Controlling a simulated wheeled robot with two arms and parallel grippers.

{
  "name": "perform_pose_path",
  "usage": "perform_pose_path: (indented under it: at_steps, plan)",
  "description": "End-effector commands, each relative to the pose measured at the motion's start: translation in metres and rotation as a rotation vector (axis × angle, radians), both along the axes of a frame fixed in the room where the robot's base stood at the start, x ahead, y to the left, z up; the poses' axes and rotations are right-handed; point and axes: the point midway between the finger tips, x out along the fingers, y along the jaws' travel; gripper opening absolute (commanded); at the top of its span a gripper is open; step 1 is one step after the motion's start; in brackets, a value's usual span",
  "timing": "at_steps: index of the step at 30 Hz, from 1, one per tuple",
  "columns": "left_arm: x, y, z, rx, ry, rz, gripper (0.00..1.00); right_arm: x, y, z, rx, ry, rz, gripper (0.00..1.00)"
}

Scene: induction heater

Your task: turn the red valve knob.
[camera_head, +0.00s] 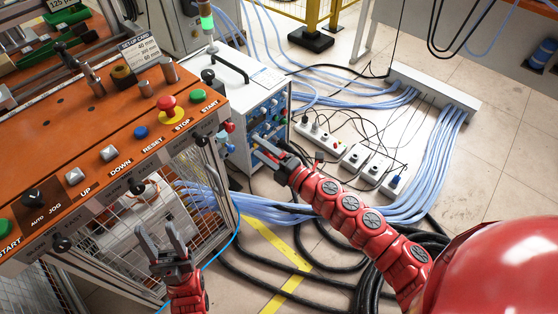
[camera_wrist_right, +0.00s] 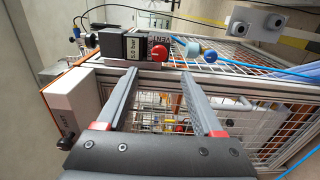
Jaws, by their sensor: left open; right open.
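In the right wrist view a round red knob (camera_wrist_right: 160,52) sits beside a label reading VENT, on the machine frame. My right gripper (camera_wrist_right: 159,76) is open, and the knob shows just beyond the gap between its fingertips, apart from them. In the head view my right gripper (camera_head: 266,150) reaches left toward the frame's corner. A small red part (camera_head: 229,126) shows at that corner, but I cannot tell whether it is the same knob. My left gripper (camera_head: 165,240) is open and empty in front of the mesh guard.
The orange panel (camera_head: 110,165) carries several buttons, including a red stop button (camera_head: 167,105). A white instrument cabinet (camera_head: 258,95) stands behind my right gripper. Cables and power strips (camera_head: 340,150) cover the floor.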

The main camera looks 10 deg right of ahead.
Motion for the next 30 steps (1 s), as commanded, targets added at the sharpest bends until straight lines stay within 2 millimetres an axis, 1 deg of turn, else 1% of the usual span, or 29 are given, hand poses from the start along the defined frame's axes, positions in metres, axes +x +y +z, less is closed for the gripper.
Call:
perform_pose_path:
  at_steps: [1,3,6,9,12,18,30]
  plan:
    - [0.0,0.0,0.002,0.0,0.0,0.0,0.5,-0.01,-0.008,0.001,0.001,0.002,-0.004,0.68]
    - [0.0,0.0,0.004,0.0,0.0,0.0,0.5,-0.019,-0.017,0.001,0.001,0.002,-0.007,0.68]
    - [0.0,0.0,0.005,0.0,0.0,0.0,0.5,-0.034,-0.025,0.001,0.001,0.0,-0.004,0.68]
    - [0.0,0.0,0.007,0.0,0.0,0.0,0.5,-0.044,-0.032,0.001,0.0,0.0,-0.001,0.68]
    - [0.0,0.0,0.007,0.0,0.0,0.0,0.5,-0.051,-0.037,0.0,0.001,0.001,-0.002,0.68]
    - [0.0,0.0,0.008,0.0,0.0,0.0,0.5,-0.055,-0.04,0.0,0.0,0.0,-0.001,0.68]
    - [0.0,0.0,0.008,0.0,0.0,0.0,0.5,-0.054,-0.039,0.0,0.001,-0.001,0.0,0.68]
